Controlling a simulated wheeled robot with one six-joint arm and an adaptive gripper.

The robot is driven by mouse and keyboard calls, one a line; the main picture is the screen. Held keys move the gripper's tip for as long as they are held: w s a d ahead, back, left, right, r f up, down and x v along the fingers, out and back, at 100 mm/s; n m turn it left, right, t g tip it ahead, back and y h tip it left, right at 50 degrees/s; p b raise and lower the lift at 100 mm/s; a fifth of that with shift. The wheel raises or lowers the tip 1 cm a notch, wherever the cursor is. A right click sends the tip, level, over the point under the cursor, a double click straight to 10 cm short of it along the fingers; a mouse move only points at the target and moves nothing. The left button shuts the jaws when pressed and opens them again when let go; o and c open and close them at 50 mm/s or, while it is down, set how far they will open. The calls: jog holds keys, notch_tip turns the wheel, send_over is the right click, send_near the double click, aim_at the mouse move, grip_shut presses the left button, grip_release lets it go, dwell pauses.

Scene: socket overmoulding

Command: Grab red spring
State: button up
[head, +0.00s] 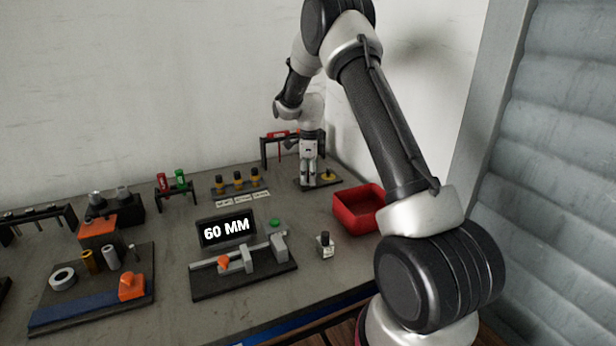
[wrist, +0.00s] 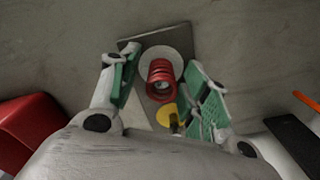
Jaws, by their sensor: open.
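The red spring (wrist: 162,80) stands on a pale round disc (wrist: 178,62) on a dark plate, seen in the wrist view. My gripper (wrist: 160,65) is open, with one green-padded finger to the left of the spring and one to the right. Gaps show between the spring and both pads. In the head view my gripper (head: 308,181) points down over the small plate (head: 330,186) at the back right of the table. The spring cannot be made out there; my gripper seems to hide it.
A yellow disc (head: 327,176) lies on the plate close to my gripper. A red bin (head: 358,208) stands in front of it. A black frame (head: 264,153) with hanging tools is behind. A row of yellow-and-black pieces (head: 238,181) is to the left.

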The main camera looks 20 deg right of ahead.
jog(key=c, duration=1)
jog(key=shift+c, duration=0.2)
